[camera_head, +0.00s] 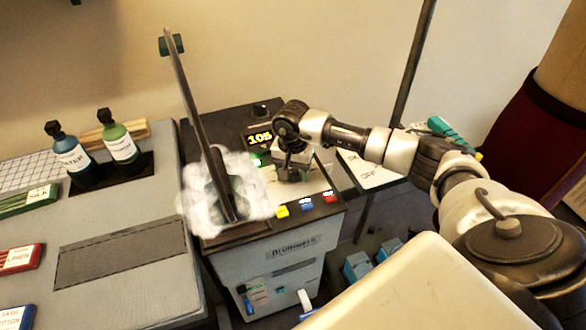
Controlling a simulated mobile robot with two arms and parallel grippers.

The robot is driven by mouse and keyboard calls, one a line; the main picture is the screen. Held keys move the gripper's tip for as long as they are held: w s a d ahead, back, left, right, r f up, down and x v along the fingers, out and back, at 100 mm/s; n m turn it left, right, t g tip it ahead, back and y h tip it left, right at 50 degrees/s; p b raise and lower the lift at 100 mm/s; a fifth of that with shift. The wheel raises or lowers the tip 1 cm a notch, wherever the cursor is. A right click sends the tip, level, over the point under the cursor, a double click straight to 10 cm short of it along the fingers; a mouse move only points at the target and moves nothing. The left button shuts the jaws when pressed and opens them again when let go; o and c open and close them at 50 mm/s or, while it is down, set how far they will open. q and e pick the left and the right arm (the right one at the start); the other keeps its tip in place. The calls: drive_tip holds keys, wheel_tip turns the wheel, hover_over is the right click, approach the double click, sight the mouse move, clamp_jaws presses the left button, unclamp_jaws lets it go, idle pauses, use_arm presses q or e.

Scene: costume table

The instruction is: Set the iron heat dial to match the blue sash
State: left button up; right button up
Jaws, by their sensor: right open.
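The iron station (268,270) is a grey box standing right of the table. Its small display (259,137) shows yellow digits that look like 105. The iron (221,185) stands tilted on top, with white steam (252,185) around its lower part. My right gripper (291,172) is open over the station's top, just right of the iron, pointing down. The heat dial is not clearly seen; the gripper may hide it. A folded blue cloth (12,319) with a white label lies at the bottom left, partly cut off; I cannot tell whether it is the sash. My left gripper is not in view.
Yellow, blue and red buttons (306,203) line the station's front edge. A blue bottle (73,155) and a green bottle (119,140) stand on the table. Green (28,200) and red (20,258) folded cloths lie at left. A dark pole (415,60) rises behind my right arm.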

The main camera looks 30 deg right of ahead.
drive_tip(key=shift+f, duration=0.15)
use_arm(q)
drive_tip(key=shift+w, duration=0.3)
use_arm(e)
drive_tip(key=shift+c, duration=0.4)
drive_tip(key=c, duration=0.8)
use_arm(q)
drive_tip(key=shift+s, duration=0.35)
use_arm(e)
drive_tip(key=shift+c, duration=0.2)
